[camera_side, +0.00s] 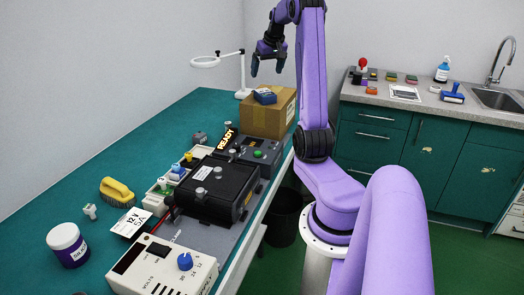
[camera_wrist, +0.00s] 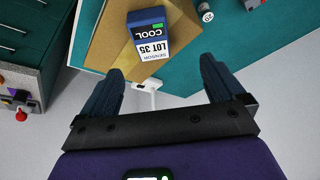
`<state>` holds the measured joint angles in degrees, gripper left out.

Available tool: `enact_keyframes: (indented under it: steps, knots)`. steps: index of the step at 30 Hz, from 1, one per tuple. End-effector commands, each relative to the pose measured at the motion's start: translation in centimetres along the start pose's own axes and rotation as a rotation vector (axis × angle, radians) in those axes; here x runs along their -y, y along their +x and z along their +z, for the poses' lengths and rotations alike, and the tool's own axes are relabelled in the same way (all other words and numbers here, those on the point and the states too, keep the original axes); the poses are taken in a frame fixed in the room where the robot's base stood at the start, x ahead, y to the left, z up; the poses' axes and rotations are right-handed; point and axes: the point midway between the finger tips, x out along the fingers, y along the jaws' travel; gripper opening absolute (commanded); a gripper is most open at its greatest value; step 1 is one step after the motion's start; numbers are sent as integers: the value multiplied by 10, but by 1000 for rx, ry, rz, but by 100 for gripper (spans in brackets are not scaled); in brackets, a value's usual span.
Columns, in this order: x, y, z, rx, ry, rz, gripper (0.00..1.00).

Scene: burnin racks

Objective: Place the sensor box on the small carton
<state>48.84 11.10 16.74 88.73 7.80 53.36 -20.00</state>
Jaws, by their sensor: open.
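The sensor box (camera_side: 265,96) is small and dark blue, and it lies on top of the small carton (camera_side: 262,121) at the far end of the bench. In the wrist view the sensor box (camera_wrist: 147,18) shows a white label reading "LOT 35" and "COOL". The brown carton (camera_wrist: 105,42) is under it there. My gripper (camera_side: 267,71) is open and empty, apart from the box and above it. In the wrist view my gripper's fingers (camera_wrist: 162,70) are spread wide with nothing between them.
A magnifier lamp (camera_side: 241,75) stands behind the carton.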

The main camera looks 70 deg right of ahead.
Motion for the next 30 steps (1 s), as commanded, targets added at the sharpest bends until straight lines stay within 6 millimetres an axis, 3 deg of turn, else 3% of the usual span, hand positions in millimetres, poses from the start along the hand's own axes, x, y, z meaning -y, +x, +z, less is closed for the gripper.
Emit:
enact_keyframes:
  steps: [4,8,12,18,24,30]
  knots:
    - [67,1,7,24,-121,-54,96]
    - [143,-2,29,58,-268,-116,96]
    - [215,-10,67,93,-430,-174,96]
    - [293,-29,141,142,-667,-245,96]
    - [339,-51,227,187,-910,-301,96]
    - [353,-73,314,222,-1156,-343,96]
